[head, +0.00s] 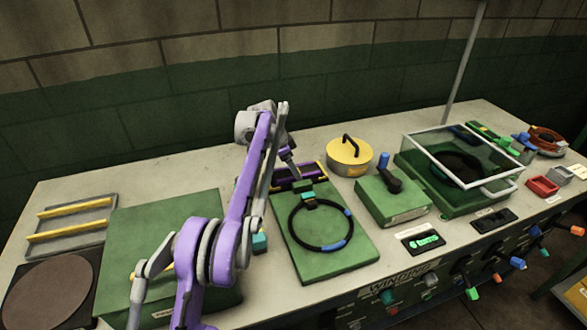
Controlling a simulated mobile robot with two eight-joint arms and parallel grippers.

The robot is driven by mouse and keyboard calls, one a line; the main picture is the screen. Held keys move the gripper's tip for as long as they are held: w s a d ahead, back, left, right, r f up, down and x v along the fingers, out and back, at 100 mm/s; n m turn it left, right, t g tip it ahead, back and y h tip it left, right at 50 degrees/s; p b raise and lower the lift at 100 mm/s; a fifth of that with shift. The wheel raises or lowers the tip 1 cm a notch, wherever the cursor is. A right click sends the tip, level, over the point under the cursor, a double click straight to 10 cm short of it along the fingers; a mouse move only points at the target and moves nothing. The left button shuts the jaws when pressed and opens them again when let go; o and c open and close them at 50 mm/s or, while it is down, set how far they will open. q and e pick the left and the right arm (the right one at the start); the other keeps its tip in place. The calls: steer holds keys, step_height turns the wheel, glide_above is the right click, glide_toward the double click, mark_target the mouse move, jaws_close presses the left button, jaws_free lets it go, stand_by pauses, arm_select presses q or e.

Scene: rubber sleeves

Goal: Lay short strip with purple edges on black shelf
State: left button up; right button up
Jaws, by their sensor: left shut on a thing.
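The dark strip with purple edges (283,184) is at the back edge of the green board that bears a black ring, near the middle of the bench. My left gripper (296,178) reaches down to it from above and is shut on it. The gripper and arm hide part of the strip, and I cannot tell whether it rests on something or is just clear of it. I cannot clearly make out a black shelf; the area behind the strip is dark and small. My right gripper is not in view.
The green board (335,265) carries a black ring (349,239). A yellow lidded pot (349,157) and a green block with a black lever (392,204) stand to the right. A clear-lidded green case (419,183) is beyond. A rack with yellow bars (75,217) lies far left.

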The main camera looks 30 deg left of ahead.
arm_select(q)
steer(key=o, duration=1.1)
steer(key=p+v, duration=0.2)
steer(key=v, duration=1)
steer(key=shift+r, duration=0.1)
